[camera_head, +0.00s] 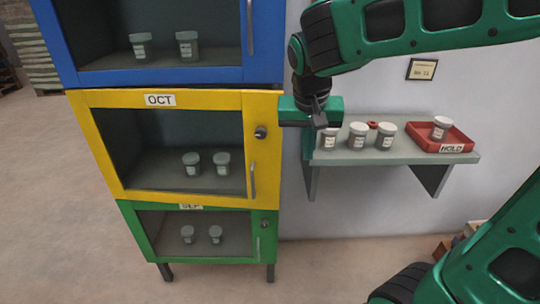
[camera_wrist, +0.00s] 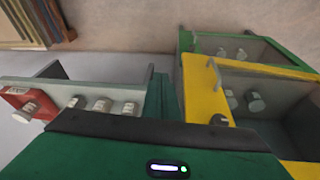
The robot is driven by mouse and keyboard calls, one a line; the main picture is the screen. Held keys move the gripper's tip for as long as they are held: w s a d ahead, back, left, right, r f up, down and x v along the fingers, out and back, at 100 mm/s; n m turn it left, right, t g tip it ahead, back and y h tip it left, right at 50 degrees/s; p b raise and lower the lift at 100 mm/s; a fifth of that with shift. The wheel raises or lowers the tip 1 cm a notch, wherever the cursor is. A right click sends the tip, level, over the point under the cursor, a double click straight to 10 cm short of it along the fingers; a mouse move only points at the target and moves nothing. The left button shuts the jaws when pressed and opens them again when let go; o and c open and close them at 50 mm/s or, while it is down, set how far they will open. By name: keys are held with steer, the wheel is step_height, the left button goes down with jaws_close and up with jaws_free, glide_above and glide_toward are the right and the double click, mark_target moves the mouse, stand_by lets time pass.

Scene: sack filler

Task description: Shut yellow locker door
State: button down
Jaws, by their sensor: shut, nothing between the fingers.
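The yellow locker (camera_head: 92,140) with the OCT label is the middle one of a stack. Its framed door has a dark round knob (camera_head: 261,132) and a grey handle (camera_head: 252,180) on the right side. The door looks closed or nearly closed; I cannot tell whether it is fully flush. Two lidded jars (camera_head: 222,164) show inside. My gripper (camera_head: 308,148) is shut and empty, just right of the yellow door's edge, between locker and shelf. In the wrist view, my gripper (camera_wrist: 160,88) lies left of the yellow frame (camera_wrist: 202,95); I see no clear contact.
A blue locker (camera_head: 165,76) is above and a green locker (camera_head: 140,228) below. A wall shelf (camera_head: 400,157) to the right carries several jars and a red HOLD tray (camera_head: 430,146). The floor (camera_head: 50,200) left of the lockers is clear.

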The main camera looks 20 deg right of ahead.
mark_target(270, 155)
steer(key=w+a+r+t, duration=0.1)
steer(key=w+a, duration=0.3)
steer(key=a, duration=0.5)
steer(key=x, duration=0.3)
steer(key=w+x, duration=0.1)
steer(key=x, duration=0.3)
steer(key=w+r+x, duration=0.1)
steer(key=x, duration=0.2)
steer(key=shift+w+d+f, duration=0.3)
steer(key=shift+d+f, duration=0.05)
steer(key=shift+d, duration=0.05)
steer(key=shift+w+d, duration=0.25)
steer(key=shift+w, duration=0.4)
